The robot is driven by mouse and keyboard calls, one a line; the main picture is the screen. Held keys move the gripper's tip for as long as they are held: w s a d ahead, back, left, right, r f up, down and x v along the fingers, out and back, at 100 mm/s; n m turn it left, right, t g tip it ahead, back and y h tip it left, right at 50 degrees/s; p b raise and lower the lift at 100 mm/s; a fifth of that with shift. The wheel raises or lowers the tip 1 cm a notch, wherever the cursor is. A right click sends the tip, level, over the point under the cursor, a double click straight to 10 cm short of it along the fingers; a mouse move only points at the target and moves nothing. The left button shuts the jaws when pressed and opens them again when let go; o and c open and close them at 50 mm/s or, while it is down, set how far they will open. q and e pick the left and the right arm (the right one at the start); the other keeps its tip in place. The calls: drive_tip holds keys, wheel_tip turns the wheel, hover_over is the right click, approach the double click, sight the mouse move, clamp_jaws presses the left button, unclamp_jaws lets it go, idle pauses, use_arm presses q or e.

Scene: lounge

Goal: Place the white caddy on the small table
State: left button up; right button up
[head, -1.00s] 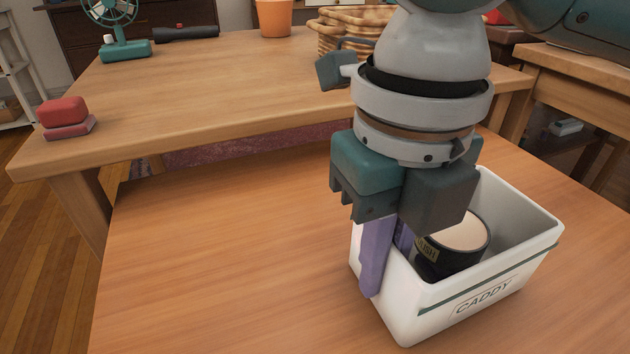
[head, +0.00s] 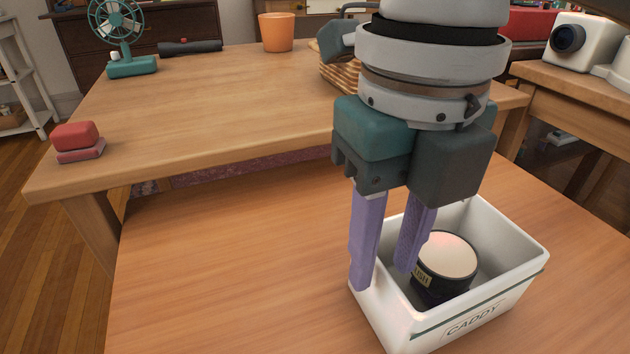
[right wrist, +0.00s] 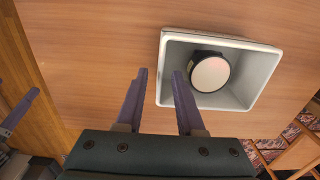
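The white caddy (head: 485,318), labelled CADDY, stands upright on the near wooden tabletop (head: 230,270). A dark tin (head: 440,285) with a pale top is inside it; the tin also shows in the right wrist view (right wrist: 210,74). My right gripper (head: 383,278) points down at the caddy's left side. Its two purple fingers are apart with nothing seen gripped between them. One finger is over the caddy's inside, the other near its left rim; contact is unclear. One purple finger of what seems my left gripper (right wrist: 20,108) shows at the right wrist view's left edge.
A larger wooden table (head: 200,110) lies beyond, with a red block (head: 76,137), teal fan (head: 125,35), orange cup (head: 276,32) and woven basket (head: 340,76). A side table (head: 570,88) at right holds a white device (head: 585,42). The near tabletop left of the caddy is clear.

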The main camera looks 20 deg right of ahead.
wheel_tip(320, 180, up, 7)
drive_tip(key=p, duration=0.2)
drive_tip(key=shift+p, duration=0.3)
use_arm(q)
wheel_tip(320, 180, up, 4)
drive_tip(key=shift+f, duration=0.2)
drive_tip(key=shift+d, duration=0.1)
